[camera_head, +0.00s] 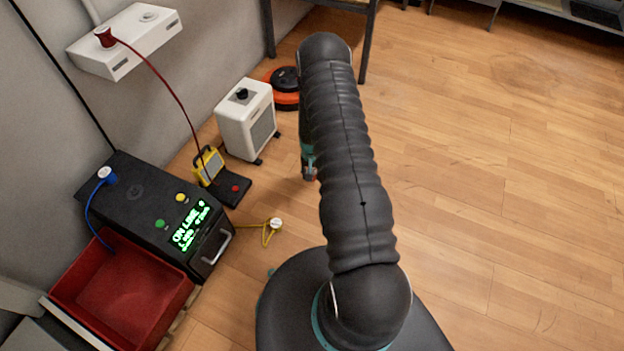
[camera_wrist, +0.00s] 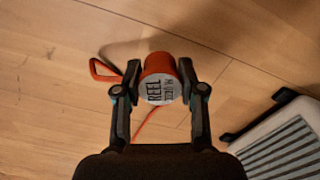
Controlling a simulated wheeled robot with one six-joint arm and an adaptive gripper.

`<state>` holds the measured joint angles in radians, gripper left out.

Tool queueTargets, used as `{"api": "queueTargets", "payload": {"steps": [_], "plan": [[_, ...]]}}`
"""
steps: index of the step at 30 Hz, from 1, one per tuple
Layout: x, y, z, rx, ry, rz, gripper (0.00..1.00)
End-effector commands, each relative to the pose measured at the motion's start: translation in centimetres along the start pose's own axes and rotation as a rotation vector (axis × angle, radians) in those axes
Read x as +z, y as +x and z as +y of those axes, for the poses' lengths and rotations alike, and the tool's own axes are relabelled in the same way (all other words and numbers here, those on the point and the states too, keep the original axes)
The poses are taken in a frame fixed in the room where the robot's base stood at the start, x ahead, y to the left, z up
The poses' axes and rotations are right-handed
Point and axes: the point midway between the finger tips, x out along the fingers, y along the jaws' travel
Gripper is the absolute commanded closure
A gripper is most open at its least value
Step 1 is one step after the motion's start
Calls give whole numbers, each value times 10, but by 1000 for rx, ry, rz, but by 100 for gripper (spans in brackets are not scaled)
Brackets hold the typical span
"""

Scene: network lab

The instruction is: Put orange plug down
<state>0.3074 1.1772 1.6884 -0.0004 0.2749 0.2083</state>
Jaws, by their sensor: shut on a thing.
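The orange plug (camera_wrist: 161,88) sits between the two fingers of my gripper (camera_wrist: 160,69) in the wrist view. Its pale end face with dark lettering, partly readable as "REEL", faces the camera. The fingers press on it from left and right. An orange loop (camera_wrist: 104,71) shows to its left, and a thin orange cord (camera_wrist: 146,122) runs below it. Wooden floor lies behind the plug; I cannot tell how high above the floor it is. In the head view my arm hides most of the gripper; only a sliver with a bit of orange (camera_head: 312,173) shows.
A white heater (camera_head: 245,120) stands left of my arm, near a red-black round device (camera_head: 284,88). A black unit (camera_head: 150,215) with a lit display, a red bin (camera_head: 125,290), a yellow device (camera_head: 208,165) and a white-ended yellow plug (camera_head: 276,225) are further left. Floor on the right is clear.

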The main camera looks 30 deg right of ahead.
Motion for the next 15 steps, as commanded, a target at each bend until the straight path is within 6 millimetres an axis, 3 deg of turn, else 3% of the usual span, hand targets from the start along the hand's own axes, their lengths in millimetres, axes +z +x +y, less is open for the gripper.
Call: {"api": "queueTargets", "payload": {"steps": [7, 15], "plan": [[1, 33, 1, 0, 0, -2, 100], [0, 36, 0, 0, 0, 0, 100]]}}
